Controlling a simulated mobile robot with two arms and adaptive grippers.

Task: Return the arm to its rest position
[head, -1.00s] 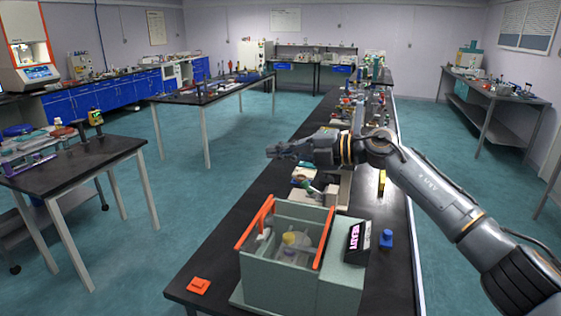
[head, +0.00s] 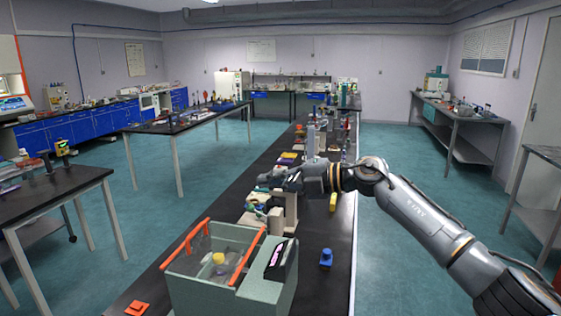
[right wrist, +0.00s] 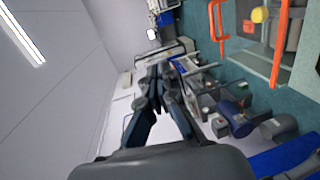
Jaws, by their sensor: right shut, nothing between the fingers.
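My right arm comes in from the right in the head view and reaches over the long black bench. Its gripper (head: 268,180) points left above the bench, beyond the grey-green box-shaped instrument. In the right wrist view the fingers (right wrist: 158,72) are shut together with nothing between them. The gripper looks clear of the things on the bench. The left gripper does not show in either view.
The grey-green instrument (head: 200,293) with orange rails and a small display stands at the bench's near end. A blue object (head: 326,258) and an orange piece (head: 136,308) lie beside it. Several items crowd the bench further back. Another black-topped table (head: 75,190) stands left.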

